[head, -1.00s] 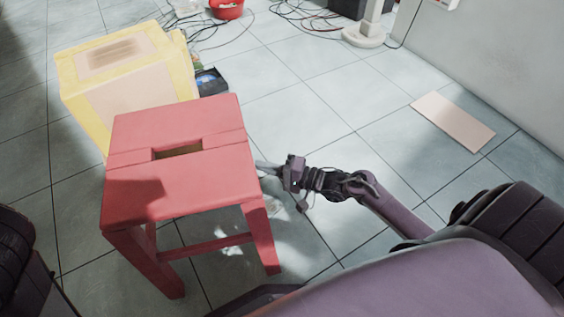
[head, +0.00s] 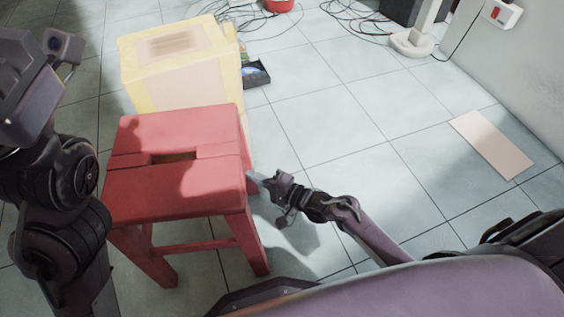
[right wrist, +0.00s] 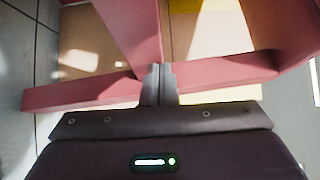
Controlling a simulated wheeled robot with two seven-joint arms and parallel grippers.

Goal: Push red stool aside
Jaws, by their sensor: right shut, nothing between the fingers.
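The red stool (head: 177,190) stands upright on the tiled floor at the left of the head view, with a slot in its seat. My right gripper (head: 253,178) is shut and empty at the stool's right side, by the right legs just below seat height. In the right wrist view the shut fingers (right wrist: 158,72) point at the stool's red leg and rails (right wrist: 132,35). I cannot tell whether they touch. My left arm shows at the left edge of the head view, left of the stool; its fingers are not visible.
A yellow and tan box (head: 180,62) stands just behind the stool. A small dark tray (head: 256,74) is right of the box. Cables (head: 350,18) and a white stand base (head: 411,44) lie farther back. A flat beige board (head: 491,144) lies by the right wall. The floor between is clear.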

